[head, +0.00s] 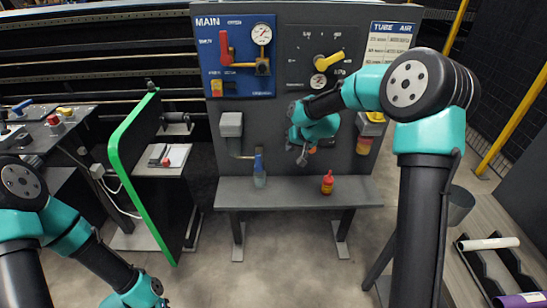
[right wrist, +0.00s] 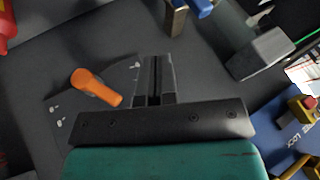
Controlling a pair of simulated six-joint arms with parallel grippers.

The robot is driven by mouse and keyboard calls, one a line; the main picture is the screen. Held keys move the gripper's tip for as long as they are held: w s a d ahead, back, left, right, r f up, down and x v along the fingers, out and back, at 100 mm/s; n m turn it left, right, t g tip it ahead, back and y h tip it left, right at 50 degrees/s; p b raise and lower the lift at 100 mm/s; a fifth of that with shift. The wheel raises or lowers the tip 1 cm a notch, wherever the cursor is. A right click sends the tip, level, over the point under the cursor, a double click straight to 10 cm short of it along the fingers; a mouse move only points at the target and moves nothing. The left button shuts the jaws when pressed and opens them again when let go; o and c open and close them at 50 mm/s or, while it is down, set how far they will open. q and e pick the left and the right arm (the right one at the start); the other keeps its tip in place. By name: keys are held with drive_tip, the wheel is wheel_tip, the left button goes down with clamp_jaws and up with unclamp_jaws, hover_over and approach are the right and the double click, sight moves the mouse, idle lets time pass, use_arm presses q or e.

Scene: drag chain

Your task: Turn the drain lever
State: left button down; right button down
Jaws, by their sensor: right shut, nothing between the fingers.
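The drain lever is an orange handle (right wrist: 97,87) on a grey plate on the panel. In the right wrist view it lies just left of my right gripper (right wrist: 153,70), slanting down to the right, with a gap between them. My right gripper's fingers are shut and empty. In the head view my right gripper (head: 302,156) is in front of the lower middle of the grey panel (head: 285,120). It hides most of the lever there; only a bit of orange (head: 312,150) shows. My left arm is at the lower left and its fingers are outside the frame.
Above are a red lever (head: 225,48) and a yellow lever (head: 328,61). A grey box (head: 231,124) is on the panel's left, and a green-edged board (head: 133,160) stands further left.

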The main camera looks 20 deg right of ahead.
sight(258, 161)
drive_tip(key=shift+w+a, duration=0.1)
idle(0.3)
drive_tip(key=w+a+f, duration=0.6)
drive_tip(key=a+f, duration=0.1)
drive_tip(key=f, duration=0.1)
idle(0.5)
drive_tip(key=shift+a, duration=0.25)
drive_tip(key=shift+r, duration=0.1)
idle(0.4)
